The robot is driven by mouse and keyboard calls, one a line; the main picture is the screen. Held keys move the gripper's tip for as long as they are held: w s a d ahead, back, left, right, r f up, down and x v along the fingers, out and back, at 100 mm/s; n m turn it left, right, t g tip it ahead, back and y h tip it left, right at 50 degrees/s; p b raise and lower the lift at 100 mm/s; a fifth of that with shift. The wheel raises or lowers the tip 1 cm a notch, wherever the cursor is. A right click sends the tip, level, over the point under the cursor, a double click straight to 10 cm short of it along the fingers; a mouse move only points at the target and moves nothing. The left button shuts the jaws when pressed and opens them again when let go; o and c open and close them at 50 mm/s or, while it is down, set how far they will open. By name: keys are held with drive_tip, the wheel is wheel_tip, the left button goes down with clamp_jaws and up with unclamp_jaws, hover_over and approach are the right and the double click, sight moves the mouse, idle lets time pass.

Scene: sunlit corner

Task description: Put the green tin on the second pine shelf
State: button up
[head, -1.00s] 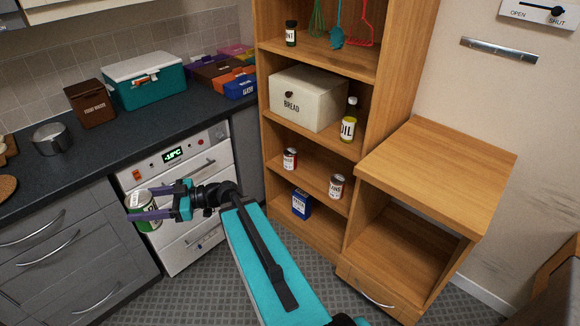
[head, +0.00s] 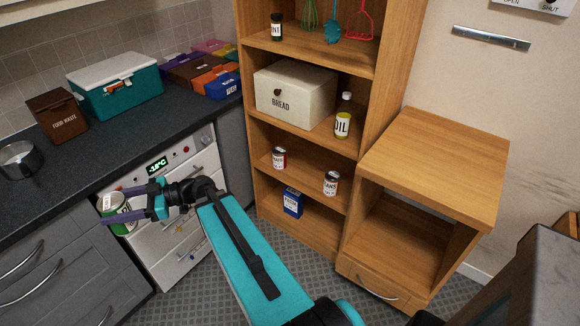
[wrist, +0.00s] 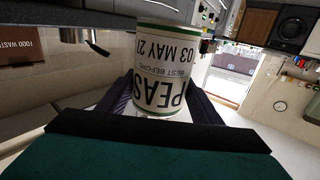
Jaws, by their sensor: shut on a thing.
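My gripper (head: 113,207) is shut on the green tin (head: 119,226) at the left of the head view, in front of the white appliance and grey cabinets. In the wrist view the tin (wrist: 172,75) sits between the fingers, its white label reading PEAS and 03 MAY 27. The pine shelf unit stands in the middle of the head view, right of my gripper. Counting from the bottom, its second shelf (head: 304,179) bears a red and white tin (head: 279,157) at left and another tin (head: 331,183) at right, with a bare gap between.
A blue box (head: 292,203) stands on the lowest shelf. A bread bin (head: 290,98) and an oil bottle (head: 343,118) stand above the tins. A lower wooden cabinet (head: 435,160) adjoins the unit at right. The dark counter (head: 130,125) runs along the left.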

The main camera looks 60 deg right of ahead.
drive_tip(key=shift+a+r, duration=0.1)
drive_tip(key=shift+a, duration=0.05)
drive_tip(key=shift+w+d+f+b, duration=0.2)
drive_tip(key=shift+d+f+b, duration=0.1)
drive_tip(key=shift+d+b, duration=0.15)
drive_tip(key=d+f+m+t+h+b, duration=0.2)
drive_tip(key=d+f+m+h+b, duration=0.3)
drive_tip(key=d, duration=0.7)
drive_tip(key=w+d+f+m+t+h+b, duration=0.1)
drive_tip(key=d+f+m+t+h+b, duration=0.35)
drive_tip(key=d, duration=0.75)
drive_tip(key=d+f+m+t+h+b, duration=0.1)
drive_tip(key=d+f+m+h+b, duration=0.1)
drive_tip(key=d+h+b, duration=0.75)
drive_tip(key=s+d+f+m+g+h+b, duration=0.2)
drive_tip(key=s+d+f, duration=0.4)
drive_tip(key=d, duration=0.5)
drive_tip(key=s+d+f+m+g+h+b, duration=0.3)
drive_tip(key=s+d+f+m+h+b, duration=0.1)
drive_tip(key=s+d+f+b, duration=0.3)
drive_tip(key=s+d+f+m+g+h+b, duration=0.2)
drive_tip(key=s+d+f+m+h+b, duration=0.2)
drive_tip(key=d, duration=1.1)
drive_tip(key=s+f, duration=0.3)
drive_tip(key=s, duration=0.2)
drive_tip(key=shift+s+d+g, duration=0.15)
drive_tip(key=shift+s+g, duration=0.2)
drive_tip(key=shift+d+f, duration=0.1)
